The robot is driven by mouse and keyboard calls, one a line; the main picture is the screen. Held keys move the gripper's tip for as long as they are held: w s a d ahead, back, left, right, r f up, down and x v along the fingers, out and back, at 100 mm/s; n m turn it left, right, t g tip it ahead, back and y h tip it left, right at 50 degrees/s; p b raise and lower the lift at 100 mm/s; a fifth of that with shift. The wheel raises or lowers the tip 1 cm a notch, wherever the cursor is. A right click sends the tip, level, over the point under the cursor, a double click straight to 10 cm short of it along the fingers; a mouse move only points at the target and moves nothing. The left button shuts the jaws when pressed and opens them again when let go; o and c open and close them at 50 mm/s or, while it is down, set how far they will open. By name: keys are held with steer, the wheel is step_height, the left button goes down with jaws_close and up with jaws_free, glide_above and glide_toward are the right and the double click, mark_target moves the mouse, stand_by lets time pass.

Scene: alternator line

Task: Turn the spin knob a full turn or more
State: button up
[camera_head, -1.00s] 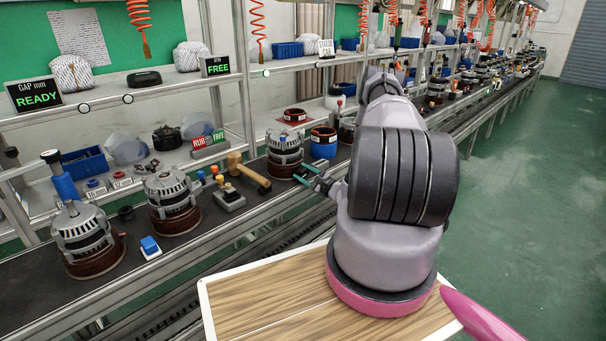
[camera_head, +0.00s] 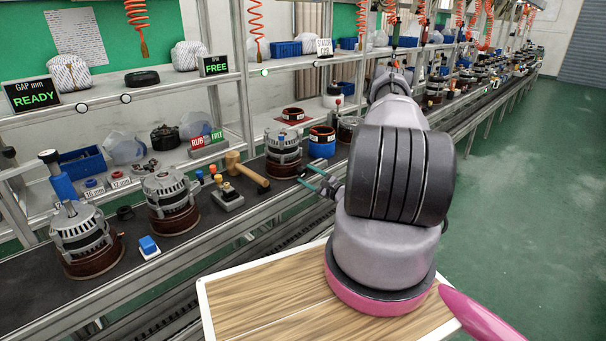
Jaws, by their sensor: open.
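A grey alternator (camera_head: 283,158) with a dark base stands on the line left of my gripper. A small blue piece (camera_head: 282,137) shows on its top; it may be the spin knob, but it is too small to be sure. My gripper (camera_head: 304,174) has two thin teal fingers spread apart and empty. They point left toward the lower right side of this alternator. I cannot tell whether they touch it. My arm hides part of the line behind the gripper.
A blue drum (camera_head: 322,143) stands behind my gripper. Two more alternators (camera_head: 170,200) stand at the left. A "RUB/FREE" sign (camera_head: 206,141) stands behind.

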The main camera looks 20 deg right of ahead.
steer(key=v, duration=0.7)
steer(key=shift+s, duration=0.2)
steer(key=shift+f, duration=0.1)
steer(key=w+a+r+n+g+y, duration=0.1)
steer(key=a+r+n+g+y, duration=0.2)
steer(key=r, duration=0.4)
steer(key=w+a+r+n+g+y, duration=0.1)
steer(key=w+a+r+n+y, duration=0.2)
steer(key=r, duration=0.4)
steer(key=s+a+r+n+g+y, duration=0.1)
steer(key=s+a+r+n+g, duration=0.4)
steer(key=r, duration=0.3)
steer(key=s+a+r+n+g, duration=0.2)
steer(key=a+r+g, duration=0.2)
steer(key=a+r, duration=0.4)
steer(key=s+a+r+n+t+h, duration=0.1)
steer(key=s+r+n+h, duration=0.2)
steer(key=s+r, duration=0.6)
steer(key=s+a+r+n+t+h, duration=0.1)
steer(key=s+r+n+t+h, duration=0.1)
steer(key=s+r+h, duration=0.6)
steer(key=s+r+n, duration=0.1)
steer(key=s+r, duration=0.1)
steer(key=s, duration=0.4)
steer(key=shift+s+a+r, duration=0.3)
steer(key=shift+a, duration=0.1)
